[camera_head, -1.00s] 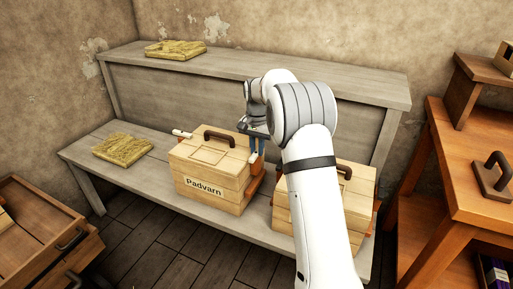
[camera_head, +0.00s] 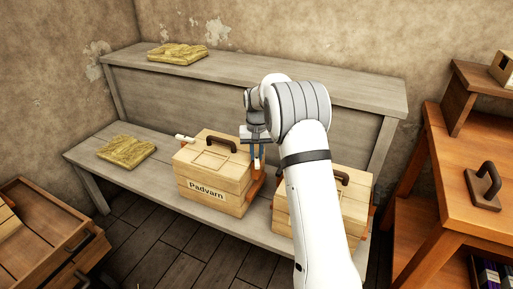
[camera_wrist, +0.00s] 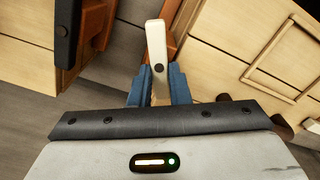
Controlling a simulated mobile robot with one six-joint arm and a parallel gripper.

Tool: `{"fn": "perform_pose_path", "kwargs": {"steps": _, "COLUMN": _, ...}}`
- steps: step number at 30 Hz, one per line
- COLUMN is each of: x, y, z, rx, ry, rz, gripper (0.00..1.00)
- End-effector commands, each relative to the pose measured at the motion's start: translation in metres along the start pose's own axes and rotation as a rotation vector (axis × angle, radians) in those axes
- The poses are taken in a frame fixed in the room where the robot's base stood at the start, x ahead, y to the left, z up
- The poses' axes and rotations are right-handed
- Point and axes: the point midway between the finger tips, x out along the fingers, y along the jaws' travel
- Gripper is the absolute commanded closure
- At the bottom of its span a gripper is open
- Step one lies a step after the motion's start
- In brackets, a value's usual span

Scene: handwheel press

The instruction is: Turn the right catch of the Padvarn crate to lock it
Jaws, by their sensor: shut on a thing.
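The Padvarn crate (camera_head: 212,180) is pale wood with a dark handle and a name label, and it stands on the grey bench. It fills the right side of the wrist view (camera_wrist: 225,40). Its right catch (camera_wrist: 156,38) is a cream lever with a dark pin, beside an orange-brown bracket on the crate's side. My gripper (camera_wrist: 155,88) is shut on this lever, with a blue finger on each side. In the head view my gripper (camera_head: 257,157) points down at the crate's right side, and the catch is hidden there. The left catch (camera_head: 184,138) sticks out to the left.
A second crate (camera_head: 350,205) stands close on the right, partly behind my arm, leaving a narrow gap. Straw-coloured pads lie on the bench (camera_head: 127,151) and the upper shelf (camera_head: 177,53). An orange-brown table (camera_head: 440,170) stands at the right.

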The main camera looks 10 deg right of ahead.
Motion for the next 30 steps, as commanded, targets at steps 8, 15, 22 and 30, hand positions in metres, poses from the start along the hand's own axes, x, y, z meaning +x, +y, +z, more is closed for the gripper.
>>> {"fn": "perform_pose_path", "kwargs": {"steps": 8, "x": -0.0043, "y": -0.0028, "z": -0.0006, "rx": -0.261, "ry": 0.004, "rz": -0.001, "gripper": 1.0}}
{"fn": "perform_pose_path", "kwargs": {"steps": 15, "x": -0.0037, "y": -0.0042, "z": -0.0002, "rx": -0.488, "ry": 0.005, "rz": 0.0, "gripper": 1.0}}
{"fn": "perform_pose_path", "kwargs": {"steps": 22, "x": -0.0036, "y": -0.0053, "z": 0.0004, "rx": -0.704, "ry": 0.006, "rz": 0.001, "gripper": 1.0}}
{"fn": "perform_pose_path", "kwargs": {"steps": 30, "x": -0.0026, "y": -0.0062, "z": 0.0014, "rx": -0.916, "ry": 0.007, "rz": 0.002, "gripper": 1.0}}
